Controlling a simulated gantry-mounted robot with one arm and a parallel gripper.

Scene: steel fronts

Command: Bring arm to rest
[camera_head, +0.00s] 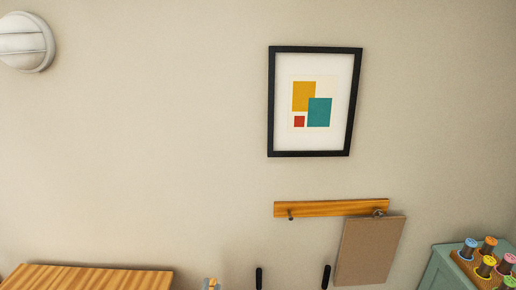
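My arm and my gripper do not show in the head view. I cannot tell where the gripper is or what it holds. The view is mostly of a plain beige wall (150,150).
A framed picture (311,144) hangs above a wooden rail (325,208) with hooks. A brown board (369,250) hangs from it. Left stands a striped wooden top (90,279); right, a green cabinet (440,268) bears several colored spools (489,247). A lamp (24,42) is upper left.

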